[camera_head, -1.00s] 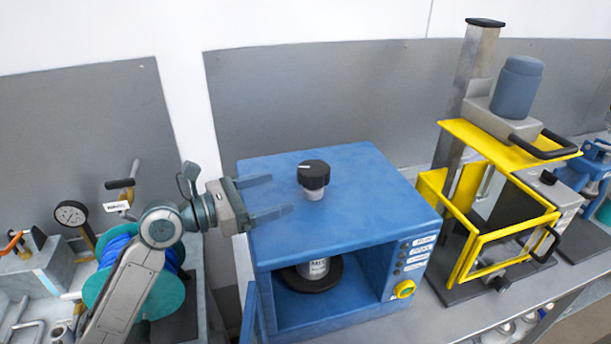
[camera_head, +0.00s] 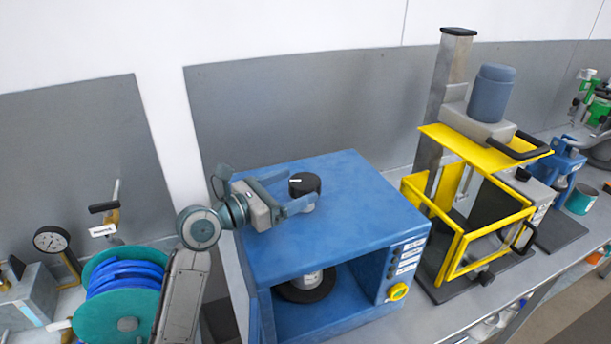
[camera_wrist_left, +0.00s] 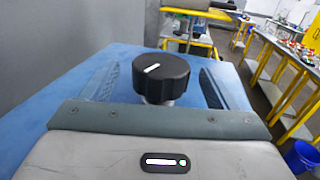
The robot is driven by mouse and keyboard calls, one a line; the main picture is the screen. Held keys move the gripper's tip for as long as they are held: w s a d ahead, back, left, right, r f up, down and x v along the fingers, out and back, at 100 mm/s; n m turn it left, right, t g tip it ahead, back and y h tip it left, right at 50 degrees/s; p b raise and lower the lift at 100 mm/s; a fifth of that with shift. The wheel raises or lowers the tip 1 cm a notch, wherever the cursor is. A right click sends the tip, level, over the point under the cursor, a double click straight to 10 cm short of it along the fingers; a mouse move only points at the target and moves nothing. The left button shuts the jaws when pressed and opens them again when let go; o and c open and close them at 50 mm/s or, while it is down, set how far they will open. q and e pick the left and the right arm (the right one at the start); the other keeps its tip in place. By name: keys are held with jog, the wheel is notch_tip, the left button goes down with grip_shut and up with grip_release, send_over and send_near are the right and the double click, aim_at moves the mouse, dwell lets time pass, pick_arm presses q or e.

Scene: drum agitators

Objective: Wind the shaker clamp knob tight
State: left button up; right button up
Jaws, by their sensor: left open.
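The black clamp knob (camera_head: 304,184) with a white mark stands on a short metal stem on top of the blue shaker box (camera_head: 345,215). In the left wrist view the knob (camera_wrist_left: 161,76) is centred just ahead of the palm. My left gripper (camera_head: 296,194) is open, with one finger on each side of the knob. In the wrist view a gap shows between each finger and the knob, so it is not gripped. My right gripper is not in view.
A yellow-framed mixer (camera_head: 460,232) with a blue motor stands right of the shaker. A teal reel with blue hose (camera_head: 122,290) and a dial gauge (camera_head: 51,240) are at the left. The grey wall panel is behind. The shaker top right of the knob is clear.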

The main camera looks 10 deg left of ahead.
aim_at(317, 177)
pick_arm(q)
jog(key=p+x, duration=0.1)
jog(key=x, duration=0.3)
jog(key=shift+d, duration=0.1)
jog(key=c, duration=1)
